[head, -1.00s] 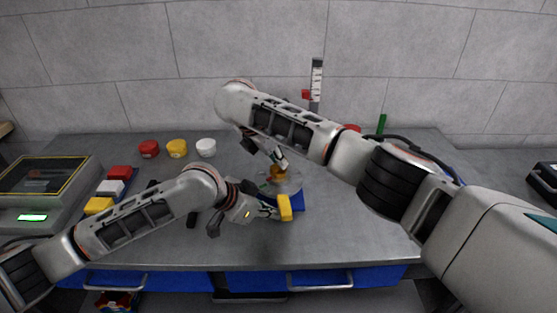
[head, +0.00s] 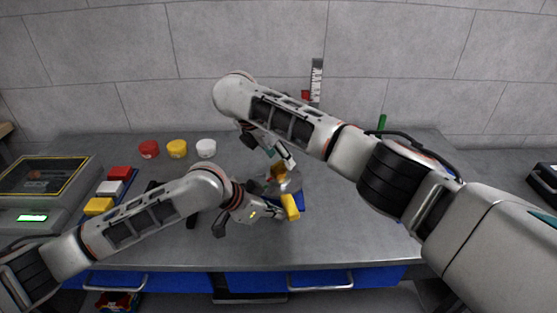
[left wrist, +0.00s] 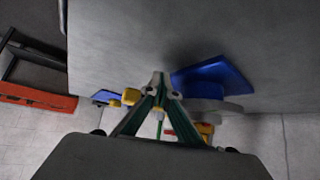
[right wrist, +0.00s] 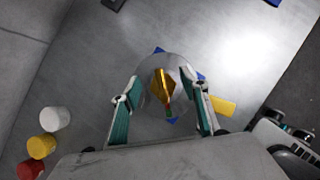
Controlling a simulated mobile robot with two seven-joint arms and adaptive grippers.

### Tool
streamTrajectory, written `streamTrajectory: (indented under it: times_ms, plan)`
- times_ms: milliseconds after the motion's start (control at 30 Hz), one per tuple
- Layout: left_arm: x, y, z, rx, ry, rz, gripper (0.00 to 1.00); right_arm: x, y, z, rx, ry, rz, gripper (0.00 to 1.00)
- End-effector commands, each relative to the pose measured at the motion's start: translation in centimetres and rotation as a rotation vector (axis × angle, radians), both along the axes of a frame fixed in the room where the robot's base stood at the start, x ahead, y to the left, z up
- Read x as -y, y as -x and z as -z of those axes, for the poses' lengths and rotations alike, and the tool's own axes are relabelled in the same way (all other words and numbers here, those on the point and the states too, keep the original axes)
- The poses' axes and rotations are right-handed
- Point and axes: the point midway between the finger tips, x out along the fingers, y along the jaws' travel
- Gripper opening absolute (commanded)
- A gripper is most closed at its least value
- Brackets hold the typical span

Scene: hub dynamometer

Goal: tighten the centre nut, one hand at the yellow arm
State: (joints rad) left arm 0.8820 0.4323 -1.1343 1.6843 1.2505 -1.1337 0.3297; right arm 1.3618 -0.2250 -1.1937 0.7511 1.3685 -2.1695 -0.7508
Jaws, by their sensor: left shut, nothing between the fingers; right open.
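The hub is a grey disc (right wrist: 180,70) on a blue base (left wrist: 215,75). A gold centre nut (right wrist: 163,84) stands at the disc's middle. The yellow arm (head: 291,207) sticks out from the disc towards the bench front; it also shows in the right wrist view (right wrist: 222,105). My left gripper (head: 281,212) is shut and empty, its tips close beside the yellow arm on the left; contact cannot be told. Its shut tips show in the left wrist view (left wrist: 160,82). My right gripper (right wrist: 158,90) is open above the disc, its fingers on either side of the nut.
Red (head: 149,149), yellow (head: 177,148) and white (head: 206,148) round pots stand at the back left. Red, white and yellow blocks (head: 116,187) sit beside a scale (head: 45,190) at the left. The bench front is clear.

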Motion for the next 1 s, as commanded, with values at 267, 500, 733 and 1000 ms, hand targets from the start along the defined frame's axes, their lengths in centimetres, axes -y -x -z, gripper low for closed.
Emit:
streamTrajectory:
  times_ms: [267,500,733,1000]
  plan:
    - [0.0,0.0,0.0,0.0,0.0,0.0,0.0,0.0,0.0,-2.6,0.001,0.0,-0.001,0.44]
    - [0.0,0.0,0.0,0.0,0.0,0.0,0.0,-0.1,0.0,-4.7,0.001,-0.001,0.0,0.44]
    - [0.0,0.0,0.0,0.0,0.0,0.0,0.0,0.0,0.0,-5.8,0.0,0.001,-0.001,0.44]
    - [0.0,0.0,0.0,0.0,0.0,0.0,0.0,0.0,0.0,-5.9,0.0,0.001,-0.001,0.44]
